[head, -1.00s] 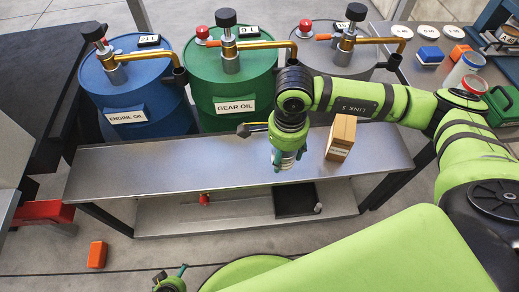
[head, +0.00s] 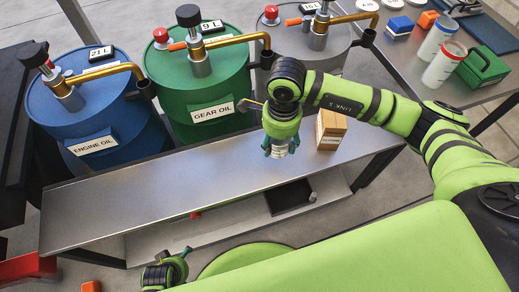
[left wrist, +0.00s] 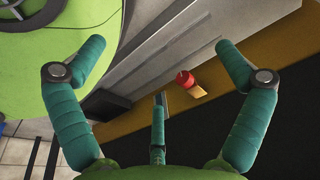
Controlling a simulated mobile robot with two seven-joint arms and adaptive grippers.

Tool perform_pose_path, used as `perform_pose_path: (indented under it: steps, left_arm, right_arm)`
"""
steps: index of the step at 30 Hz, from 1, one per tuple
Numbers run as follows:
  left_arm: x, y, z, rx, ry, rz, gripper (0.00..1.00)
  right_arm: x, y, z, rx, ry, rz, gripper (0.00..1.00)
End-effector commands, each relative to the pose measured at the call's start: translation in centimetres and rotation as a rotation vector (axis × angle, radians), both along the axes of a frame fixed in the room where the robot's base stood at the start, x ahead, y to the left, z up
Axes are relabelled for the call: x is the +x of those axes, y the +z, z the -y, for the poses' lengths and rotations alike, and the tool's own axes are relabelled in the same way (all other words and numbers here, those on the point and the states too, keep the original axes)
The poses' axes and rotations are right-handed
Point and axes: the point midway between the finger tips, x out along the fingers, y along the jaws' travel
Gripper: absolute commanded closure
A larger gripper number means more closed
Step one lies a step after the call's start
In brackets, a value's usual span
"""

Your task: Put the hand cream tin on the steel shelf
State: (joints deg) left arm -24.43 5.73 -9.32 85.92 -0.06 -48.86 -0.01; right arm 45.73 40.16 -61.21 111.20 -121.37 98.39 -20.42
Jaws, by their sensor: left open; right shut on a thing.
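My right gripper (head: 280,148) is shut on a small pale, ribbed thing that hangs below its fingers, above the steel bench top (head: 130,200). The fingers cover most of it, so I cannot tell if it is the hand cream tin. A steel shelf (head: 225,222) runs under the bench top. My left gripper (head: 180,262) is low in front of the bench, and its fingers stand wide apart and empty in the left wrist view (left wrist: 158,60). No other thing that I can name as the tin shows.
A labelled cardboard box (head: 330,130) stands on the bench close beside my right gripper. Blue (head: 95,110), green (head: 200,95) and grey (head: 318,48) drums with taps stand behind. The bench's left part is clear.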

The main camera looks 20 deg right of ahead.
Motion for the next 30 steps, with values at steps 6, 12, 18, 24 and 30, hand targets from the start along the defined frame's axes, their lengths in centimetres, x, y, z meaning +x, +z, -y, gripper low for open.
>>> perform_pose_path:
  steps: [6, 12, 18, 24, 30]
  left_arm:
    - [0.2, 0.4, 0.0, 0.001, 0.003, -0.009, 0.0]
    - [0.5, 0.9, 0.1, 0.0, 0.004, -0.005, 0.0]
    - [0.5, 1.7, 0.2, -0.001, 0.006, -0.005, 0.0]
    - [0.8, 2.1, 0.2, -0.001, 0.006, -0.002, 0.0]
    - [0.7, 1.8, 0.1, 0.0, 0.006, -0.008, 0.0]
  right_arm:
    - [2.2, -2.2, -2.9, 0.001, 0.001, 0.0, 0.85]
    - [2.5, -3.2, -3.4, 0.0, 0.0, -0.001, 0.85]
    - [2.5, -6.1, -3.3, 0.0, 0.0, -0.002, 0.85]
    - [2.6, -6.5, -3.3, 0.001, 0.0, 0.002, 0.85]
    - [2.6, -6.7, -3.3, 0.001, 0.0, 0.001, 0.85]
